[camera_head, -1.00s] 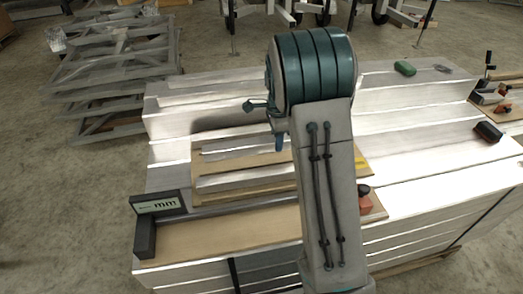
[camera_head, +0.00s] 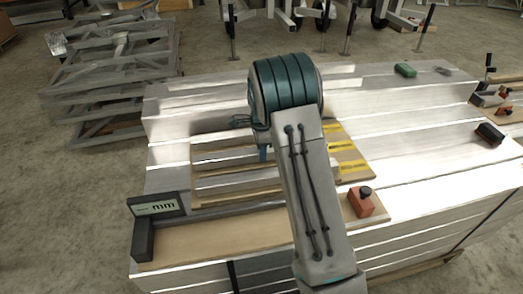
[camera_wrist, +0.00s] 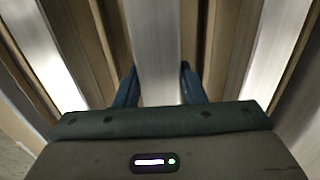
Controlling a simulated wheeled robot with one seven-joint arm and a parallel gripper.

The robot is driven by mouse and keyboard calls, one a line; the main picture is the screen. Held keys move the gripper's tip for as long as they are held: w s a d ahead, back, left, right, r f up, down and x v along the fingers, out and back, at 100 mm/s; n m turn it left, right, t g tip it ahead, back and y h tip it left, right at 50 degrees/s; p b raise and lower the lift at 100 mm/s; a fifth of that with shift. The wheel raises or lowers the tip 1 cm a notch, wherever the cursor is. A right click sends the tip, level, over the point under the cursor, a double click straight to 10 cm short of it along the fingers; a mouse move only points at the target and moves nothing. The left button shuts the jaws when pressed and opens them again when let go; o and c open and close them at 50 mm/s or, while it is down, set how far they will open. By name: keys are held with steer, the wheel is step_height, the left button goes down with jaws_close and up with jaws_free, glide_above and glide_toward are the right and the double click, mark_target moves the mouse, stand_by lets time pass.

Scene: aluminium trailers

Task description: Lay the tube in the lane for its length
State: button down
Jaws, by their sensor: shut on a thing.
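In the wrist view my gripper (camera_wrist: 158,76) has one dark blue finger on each side of a silvery square tube (camera_wrist: 154,40) and is shut on it. The tube runs lengthwise up the picture, above a board with wooden strips. In the head view my arm hides most of the gripper and the held tube. The wooden lane board (camera_head: 354,172) lies on the aluminium stack, with yellow marks at its right end. I cannot tell whether the tube touches the lane floor.
A gauge with a "mm" display (camera_head: 157,207) stands at the board's front left. An orange block with a black knob (camera_head: 361,203) is at the front right. A green object (camera_head: 405,69) and a black block (camera_head: 490,133) lie farther right. Metal frames (camera_head: 110,85) are stacked at left.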

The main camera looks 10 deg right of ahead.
steer(key=shift+f, duration=0.15)
steer(key=c, duration=0.9)
jaws_free()
